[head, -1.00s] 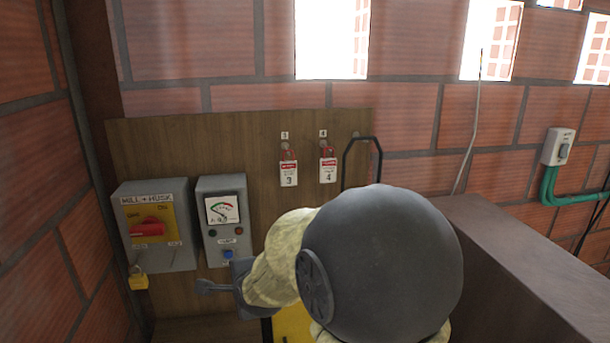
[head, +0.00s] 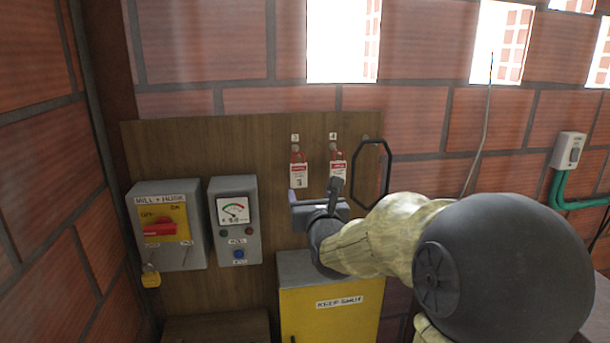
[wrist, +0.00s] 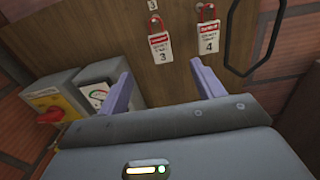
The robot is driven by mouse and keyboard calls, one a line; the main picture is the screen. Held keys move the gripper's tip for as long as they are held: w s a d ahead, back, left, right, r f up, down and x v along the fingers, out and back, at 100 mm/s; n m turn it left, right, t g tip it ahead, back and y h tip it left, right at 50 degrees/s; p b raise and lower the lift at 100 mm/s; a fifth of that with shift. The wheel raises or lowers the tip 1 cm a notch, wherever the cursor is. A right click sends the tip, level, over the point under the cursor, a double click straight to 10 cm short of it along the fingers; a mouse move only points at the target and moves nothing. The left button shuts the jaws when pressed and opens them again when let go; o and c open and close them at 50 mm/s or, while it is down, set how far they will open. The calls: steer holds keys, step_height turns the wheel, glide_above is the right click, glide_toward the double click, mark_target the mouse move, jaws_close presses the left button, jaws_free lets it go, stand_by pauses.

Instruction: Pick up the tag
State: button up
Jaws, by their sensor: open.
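Tag 3 (head: 299,175) is on the left and tag 4 (head: 337,168) on the right; the lower part of tag 4 is partly hidden by my gripper in the head view. In the wrist view tag 3 (wrist: 161,47) and tag 4 (wrist: 208,38) are both clear, with readable numbers. My gripper (wrist: 163,82) is open and empty, its two purple fingers spread apart and pointing at the board. The tags show above and beyond the fingertips, apart from them.
A grey mill switch box (head: 166,250) with a red handle and yellow padlock, and a grey meter box (head: 235,218), are on the board's left. A black loop (head: 371,172) hangs right of the tags. A yellow cabinet (head: 325,312) stands below my gripper.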

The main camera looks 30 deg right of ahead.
steer(key=b, duration=0.2)
glide_toward(300, 169)
steer(key=p+x, duration=0.3)
steer(key=x, duration=0.1)
steer(key=shift+w+d+r, duration=0.1)
steer(key=shift+w+r, duration=0.05)
steer(key=shift+w, duration=0.1)
steer(key=shift+w+d+f, duration=0.2)
steer(key=shift+w, duration=0.2)
steer(key=shift+r, duration=0.1)
